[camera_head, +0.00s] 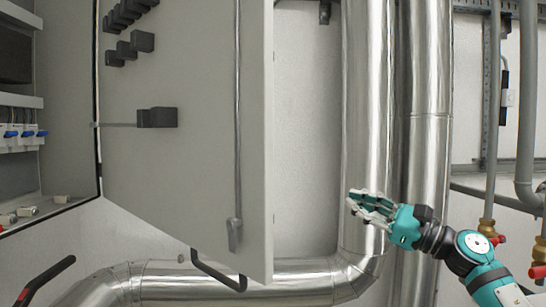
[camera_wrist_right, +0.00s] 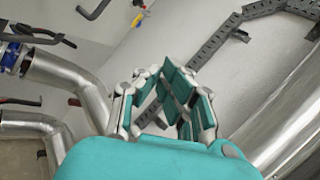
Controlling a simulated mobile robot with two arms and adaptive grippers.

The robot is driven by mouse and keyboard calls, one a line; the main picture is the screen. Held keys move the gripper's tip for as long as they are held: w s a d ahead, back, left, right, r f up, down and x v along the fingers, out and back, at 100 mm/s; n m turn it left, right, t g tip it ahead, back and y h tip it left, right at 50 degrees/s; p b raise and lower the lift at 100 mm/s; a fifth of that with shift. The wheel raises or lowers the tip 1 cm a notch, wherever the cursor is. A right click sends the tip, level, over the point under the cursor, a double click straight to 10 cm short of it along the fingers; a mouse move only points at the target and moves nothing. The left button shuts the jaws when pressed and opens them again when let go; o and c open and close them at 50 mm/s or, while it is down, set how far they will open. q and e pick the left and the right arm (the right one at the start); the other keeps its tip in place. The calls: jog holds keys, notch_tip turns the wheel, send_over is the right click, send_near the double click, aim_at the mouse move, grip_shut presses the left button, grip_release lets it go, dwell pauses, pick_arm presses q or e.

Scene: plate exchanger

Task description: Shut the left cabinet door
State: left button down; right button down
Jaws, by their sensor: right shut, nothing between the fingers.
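The cabinet door (camera_head: 200,180) is a large grey panel standing open in the head view. Its inner face shows black blocks, a long vertical rod and a dark handle (camera_head: 217,275) at the bottom edge. Its left edge meets the cabinet (camera_head: 68,110), whose open inside shows at far left. My right gripper (camera_head: 364,207) is to the right of the door's free edge, apart from it in the picture and in front of the shiny pipes. It is shut and empty; its fingers also show in the right wrist view (camera_wrist_right: 160,95). My left gripper is not in view.
Thick shiny pipes (camera_head: 368,110) run vertically behind my right gripper and bend left (camera_head: 300,280) below the door. Thinner grey pipes with red valve handles (camera_head: 487,228) stand at right. Blue switches (camera_head: 28,134) sit inside the cabinet. Another dark handle (camera_head: 45,280) is at lower left.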

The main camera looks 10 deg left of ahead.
aim_at(272, 144)
jog(key=s+a+r+n+g+h+b, duration=0.1)
jog(key=s+a+r+n+g+h, duration=0.2)
jog(key=s+r+n, duration=0.95)
jog(key=shift+n, duration=0.65)
jog(key=a+p, duration=0.1)
jog(key=a, duration=0.3)
jog(key=a+p, duration=0.2)
jog(key=a, duration=0.1)
jog(key=a+p, duration=0.1)
jog(key=a, duration=0.3)
jog(key=shift+s+a+r, duration=0.15)
jog(key=shift+s+a, duration=0.2)
jog(key=shift+s, duration=0.05)
jog(key=shift+w+a, duration=0.1)
